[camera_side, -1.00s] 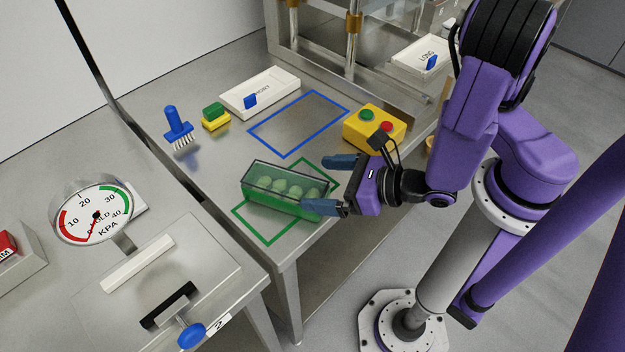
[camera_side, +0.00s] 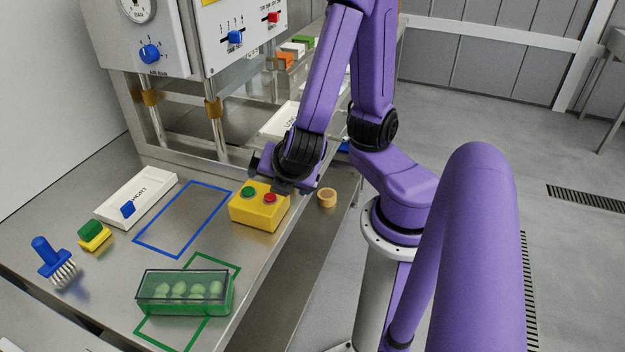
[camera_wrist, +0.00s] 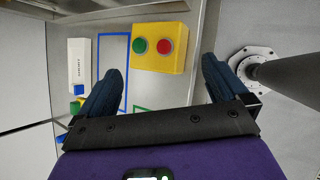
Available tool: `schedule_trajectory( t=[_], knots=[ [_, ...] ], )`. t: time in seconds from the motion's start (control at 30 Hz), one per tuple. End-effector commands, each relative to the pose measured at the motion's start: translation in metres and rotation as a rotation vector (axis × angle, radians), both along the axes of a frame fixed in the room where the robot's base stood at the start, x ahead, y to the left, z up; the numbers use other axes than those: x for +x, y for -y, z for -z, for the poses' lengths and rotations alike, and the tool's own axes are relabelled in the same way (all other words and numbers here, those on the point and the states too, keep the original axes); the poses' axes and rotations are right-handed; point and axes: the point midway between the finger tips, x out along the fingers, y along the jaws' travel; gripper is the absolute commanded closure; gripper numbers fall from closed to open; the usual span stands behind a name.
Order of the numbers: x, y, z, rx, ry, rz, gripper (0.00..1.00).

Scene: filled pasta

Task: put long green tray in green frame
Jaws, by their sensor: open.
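The long green tray (camera_side: 186,303) holds several pale green filled pasta pieces under a clear top. It lies across the green frame (camera_side: 222,261) outlined on the steel table, with its left end past the frame's left line and its right end near the right line. My gripper (camera_wrist: 163,85) is open and empty in the wrist view. In the side view my arm has its wrist above and behind the yellow button box, well away from the tray, and the fingers are mostly hidden. A corner of the green frame shows in the wrist view (camera_wrist: 142,109).
The yellow box (camera_side: 258,212) has a green and a red button; it lies ahead between my fingers in the wrist view (camera_wrist: 172,60). The blue frame (camera_side: 165,256) is empty. A white SHORT box (camera_side: 160,187), a green-yellow sponge (camera_side: 94,238) and a blue brush (camera_side: 50,259) stand left.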

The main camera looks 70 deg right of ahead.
Motion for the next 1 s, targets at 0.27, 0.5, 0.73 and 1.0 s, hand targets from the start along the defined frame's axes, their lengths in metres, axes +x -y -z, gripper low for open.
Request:
schedule_trajectory(
  t=[0.27, 0.5, 0.73, 1.0],
  knots=[
    [-0.060, -0.013, -0.022, 0.480, -0.221, 0.466, 0.00],
    [-0.077, -0.029, -0.038, 0.662, -0.304, 0.602, 0.00],
    [-0.078, -0.030, -0.038, 0.668, -0.309, 0.608, 0.00],
    [-0.078, -0.030, -0.038, 0.666, -0.308, 0.606, 0.00]
  ],
)
